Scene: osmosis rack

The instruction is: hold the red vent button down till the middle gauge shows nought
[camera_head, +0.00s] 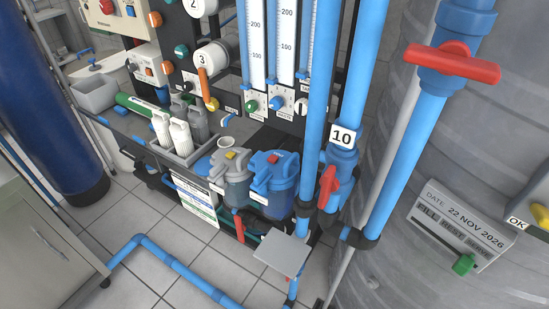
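A small red button (273,158) sits on top of the blue cap of a clear filter housing (274,190), low in the middle of the head view. I cannot tell for sure that it is the vent button. No round dial gauge can be made out. Two upright scale tubes stand above, a left one (257,45) and a right one (288,45), marked 100 and 200; their tops are cut off and no reading is clear. Neither of my grippers is in view.
A second housing with a yellow button (231,155) stands left of the blue-capped one. Blue pipes with a red valve handle (328,186) rise close on its right. A grey plate (281,252) juts out below. A large grey tank (470,140) fills the right.

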